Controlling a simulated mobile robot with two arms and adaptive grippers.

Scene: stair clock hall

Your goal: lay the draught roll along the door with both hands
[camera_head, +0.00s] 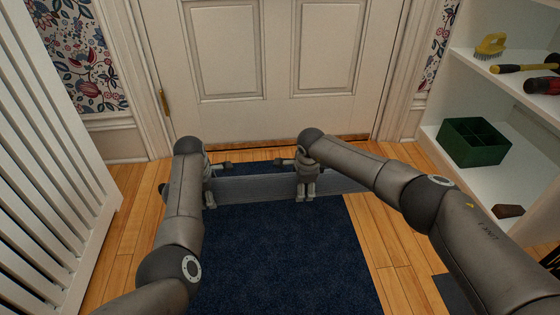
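The draught roll (255,187) is a long grey bar lying left to right across the far end of the dark blue mat, a short way in front of the door (275,110). My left gripper (210,199) points down at the roll's left part. My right gripper (305,194) points down at the roll right of its middle. Both grippers' fingers overlap the roll in this view. I cannot tell whether they are closed on it. My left arm hides part of the roll's left end; whether the roll touches the floor is unclear.
A strip of wooden floor (260,154) lies between roll and door. The blue mat (275,260) covers the middle. A white slatted railing (50,170) stands left. White shelves (450,137) at right hold a green crate (474,123), a yellow brush (490,46) and tools.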

